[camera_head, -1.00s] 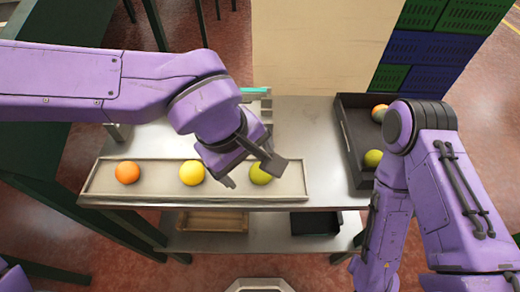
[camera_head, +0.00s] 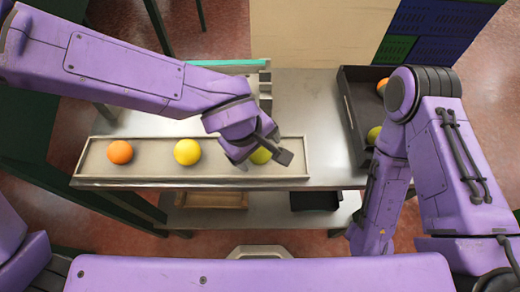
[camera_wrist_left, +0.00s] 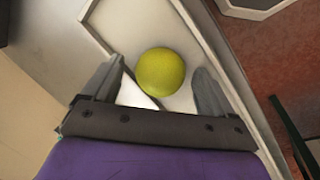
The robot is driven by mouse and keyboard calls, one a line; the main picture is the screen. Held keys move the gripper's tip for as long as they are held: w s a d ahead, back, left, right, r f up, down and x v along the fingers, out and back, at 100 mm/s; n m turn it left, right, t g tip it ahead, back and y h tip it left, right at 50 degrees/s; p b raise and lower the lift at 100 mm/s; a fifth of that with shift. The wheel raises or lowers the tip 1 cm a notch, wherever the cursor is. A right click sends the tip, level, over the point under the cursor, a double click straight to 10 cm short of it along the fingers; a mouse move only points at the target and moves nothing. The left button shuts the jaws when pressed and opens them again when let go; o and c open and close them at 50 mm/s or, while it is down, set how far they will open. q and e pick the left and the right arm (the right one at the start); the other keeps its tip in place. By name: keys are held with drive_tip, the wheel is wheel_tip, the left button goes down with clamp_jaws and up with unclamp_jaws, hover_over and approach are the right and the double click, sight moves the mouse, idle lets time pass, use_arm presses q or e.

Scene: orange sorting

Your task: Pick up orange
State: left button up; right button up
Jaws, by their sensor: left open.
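An orange fruit (camera_head: 120,152) lies in the left part of a shallow pale tray (camera_head: 225,180). A yellow fruit (camera_head: 187,152) lies in the tray's middle. A yellow-green fruit (camera_head: 261,155) lies further right, partly hidden by my left gripper (camera_head: 264,158). In the left wrist view that yellow-green fruit (camera_wrist_left: 161,69) sits between the two open fingers of my left gripper (camera_wrist_left: 159,75), with gaps on both sides. My left gripper is open and holds nothing. My right arm hangs at the right of the table; its gripper is not visible.
A dark crate (camera_head: 350,115) stands on the table's right side with an orange fruit (camera_head: 383,87) and a green fruit (camera_head: 374,134), both partly hidden by my right arm. The metal table (camera_head: 310,110) is bare between tray and crate. A lower shelf holds two small trays.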

use_arm(q)
drive_tip(key=c, duration=1.2)
drive_tip(key=shift+o, duration=0.2)
drive_tip(key=shift+r, duration=0.1)
